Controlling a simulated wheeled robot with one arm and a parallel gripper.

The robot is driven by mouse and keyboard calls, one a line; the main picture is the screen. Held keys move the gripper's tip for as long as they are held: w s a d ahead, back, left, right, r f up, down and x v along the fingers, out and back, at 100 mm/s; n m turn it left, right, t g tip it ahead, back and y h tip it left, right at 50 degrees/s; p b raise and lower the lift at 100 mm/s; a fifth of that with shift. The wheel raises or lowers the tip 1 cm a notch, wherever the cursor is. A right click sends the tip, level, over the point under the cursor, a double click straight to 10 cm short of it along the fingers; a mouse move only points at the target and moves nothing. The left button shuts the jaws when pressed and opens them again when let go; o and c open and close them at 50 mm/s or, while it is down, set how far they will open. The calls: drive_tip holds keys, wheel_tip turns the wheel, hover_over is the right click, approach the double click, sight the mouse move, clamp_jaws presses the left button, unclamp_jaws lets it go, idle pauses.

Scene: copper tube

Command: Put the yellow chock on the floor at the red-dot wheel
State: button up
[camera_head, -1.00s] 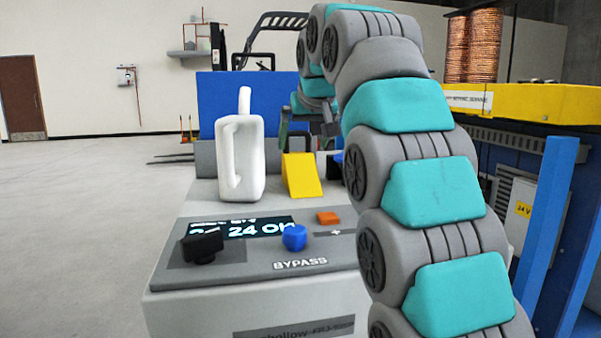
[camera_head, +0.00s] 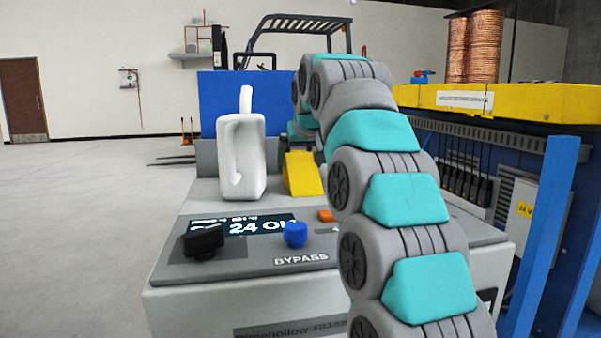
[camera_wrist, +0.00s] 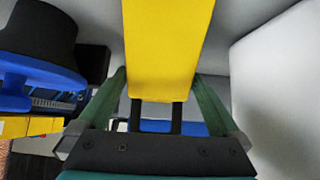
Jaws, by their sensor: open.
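The yellow chock (camera_head: 303,174) stands on the back of the grey console's top, its sloped face toward the head camera. Its right edge is partly behind my arm. In the wrist view the chock (camera_wrist: 168,45) fills the upper middle. My gripper (camera_wrist: 160,88) is open, with one green finger on each side of the chock's near end. I cannot tell whether the fingers touch it. In the head view my arm hides the gripper. No red-dot wheel shows in either view.
A white jug (camera_head: 241,158) stands just left of the chock. The console (camera_head: 215,262) has a black knob (camera_head: 203,240) and a blue knob (camera_head: 295,234) in front. A yellow-topped blue bench (camera_head: 510,102) with copper coils (camera_head: 472,48) is at right. Open floor (camera_head: 80,220) lies left.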

drive_tip(key=shift+w+f, duration=0.2)
clamp_jaws()
idle(0.7)
